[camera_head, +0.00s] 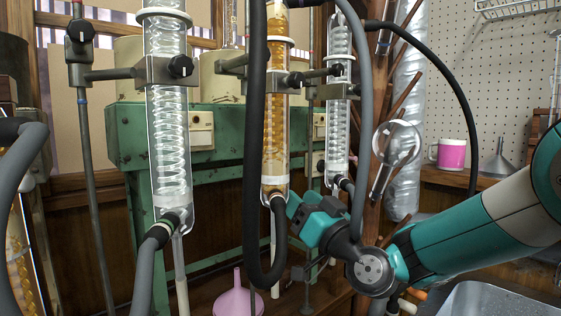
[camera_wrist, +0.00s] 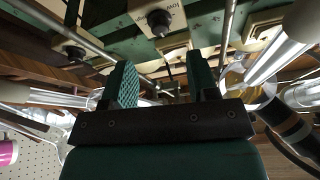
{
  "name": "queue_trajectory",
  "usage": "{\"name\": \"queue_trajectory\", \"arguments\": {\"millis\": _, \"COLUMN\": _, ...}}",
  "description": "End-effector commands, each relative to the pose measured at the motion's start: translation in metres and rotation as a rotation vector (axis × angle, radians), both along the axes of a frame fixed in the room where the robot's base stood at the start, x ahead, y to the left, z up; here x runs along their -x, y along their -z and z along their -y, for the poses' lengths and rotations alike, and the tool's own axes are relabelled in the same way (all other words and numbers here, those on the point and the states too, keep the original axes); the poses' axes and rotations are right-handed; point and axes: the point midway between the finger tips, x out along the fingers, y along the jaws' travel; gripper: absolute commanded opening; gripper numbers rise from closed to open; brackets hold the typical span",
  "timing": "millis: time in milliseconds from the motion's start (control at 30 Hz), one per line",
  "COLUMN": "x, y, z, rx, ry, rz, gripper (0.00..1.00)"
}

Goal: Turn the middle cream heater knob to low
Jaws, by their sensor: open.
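My gripper (camera_head: 297,207) is teal and dark, low right of centre in the head view, in front of the green heater housing (camera_head: 130,140) and near the foot of the amber condenser. Its two fingers are apart with nothing held in the wrist view (camera_wrist: 162,82). Beyond them, the wrist view shows black knobs on cream plates: one knob (camera_wrist: 75,51) at left and one knob (camera_wrist: 158,22) at top centre, beside lettering including "low". A further cream plate (camera_wrist: 174,46) shows near the gap between the fingers. I cannot tell which knob is the middle one, nor its setting.
The clear coil condenser (camera_head: 170,150), amber condenser (camera_head: 275,120) and smaller clear condenser (camera_head: 338,110) stand before the housing. A dark hose (camera_head: 254,150) hangs close to my gripper. A pink funnel (camera_head: 237,297) is below; a pink mug (camera_head: 451,154) stands at right.

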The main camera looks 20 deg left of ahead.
Motion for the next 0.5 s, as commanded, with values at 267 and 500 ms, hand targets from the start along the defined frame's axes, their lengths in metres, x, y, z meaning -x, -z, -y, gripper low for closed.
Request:
{"name": "queue_trajectory", "arguments": {"millis": 267, "x": -0.03, "y": -0.024, "z": -0.04, "rx": -0.001, "ry": -0.002, "rz": 0.001, "gripper": 0.54}}
{"name": "queue_trajectory", "arguments": {"millis": 500, "x": -0.042, "y": -0.027, "z": -0.052, "rx": 0.0, "ry": 0.0, "rz": 0.0, "gripper": 0.54}}
